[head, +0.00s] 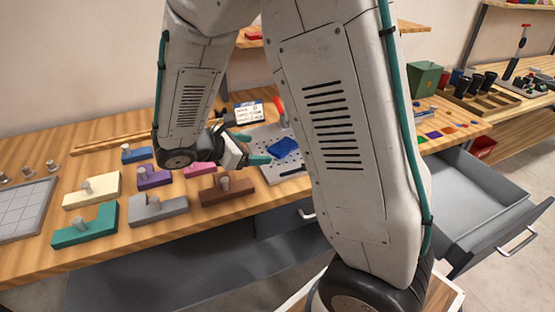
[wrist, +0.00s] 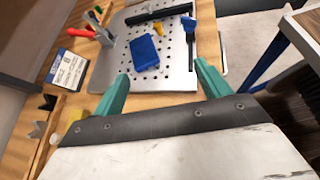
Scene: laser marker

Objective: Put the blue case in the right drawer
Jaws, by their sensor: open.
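The blue case (head: 282,148) lies on a perforated grey plate (head: 262,137) on the workbench. In the wrist view the blue case (wrist: 145,53) is ahead of my gripper, near the plate's middle. My gripper (head: 252,149) has teal fingers and is open and empty. In the wrist view its fingertips (wrist: 160,74) are spread wide apart, with the case beyond them and between their lines. The right drawer (head: 480,205) is pulled open at the right of the bench, and its visible inside is empty. My arm hides part of the bench and the drawer's left side.
A red-handled tool (wrist: 88,22) and a white label card (wrist: 68,70) stand near the plate's left. A black bar (wrist: 158,12) and a blue-tipped tool (wrist: 189,40) lie on the plate. Several coloured blocks with pegs, such as a brown one (head: 227,192), fill the bench's left.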

